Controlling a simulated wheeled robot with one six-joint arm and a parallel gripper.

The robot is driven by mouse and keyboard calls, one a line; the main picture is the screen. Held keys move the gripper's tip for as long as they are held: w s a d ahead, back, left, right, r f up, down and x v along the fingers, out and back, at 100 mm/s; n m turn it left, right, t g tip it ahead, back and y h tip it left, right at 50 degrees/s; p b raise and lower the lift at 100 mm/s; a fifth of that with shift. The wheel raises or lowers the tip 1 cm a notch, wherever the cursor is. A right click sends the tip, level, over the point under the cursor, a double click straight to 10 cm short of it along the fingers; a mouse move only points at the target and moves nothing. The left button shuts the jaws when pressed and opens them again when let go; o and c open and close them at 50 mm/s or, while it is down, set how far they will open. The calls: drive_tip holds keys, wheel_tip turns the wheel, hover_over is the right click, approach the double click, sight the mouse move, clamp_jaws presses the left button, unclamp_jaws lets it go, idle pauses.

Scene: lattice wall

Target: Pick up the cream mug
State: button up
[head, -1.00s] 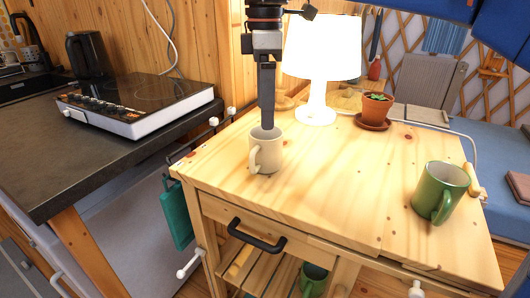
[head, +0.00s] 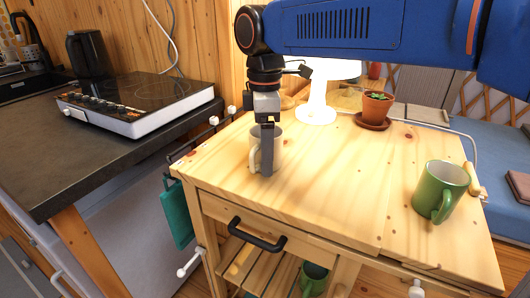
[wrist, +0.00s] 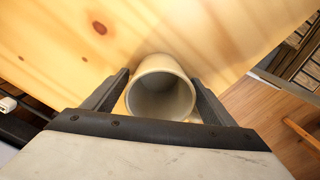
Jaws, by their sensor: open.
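The cream mug (head: 256,143) stands upright on the wooden cart top near its left front edge, partly hidden by my gripper in the head view. My gripper (head: 268,170) points straight down at the mug, one finger in front of it. In the wrist view the mug (wrist: 161,92) sits between the two open fingers of my gripper (wrist: 163,95), its open rim facing the camera.
A green mug (head: 440,191) stands on the right of the cart top (head: 330,190). A potted plant (head: 376,108) and a white lamp (head: 317,105) stand at the back. Another green mug (head: 314,277) is on the lower shelf. A hotplate (head: 140,103) lies on the left counter.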

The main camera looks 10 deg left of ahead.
drive_tip(key=shift+c, duration=0.7)
drive_tip(key=c, duration=1.2)
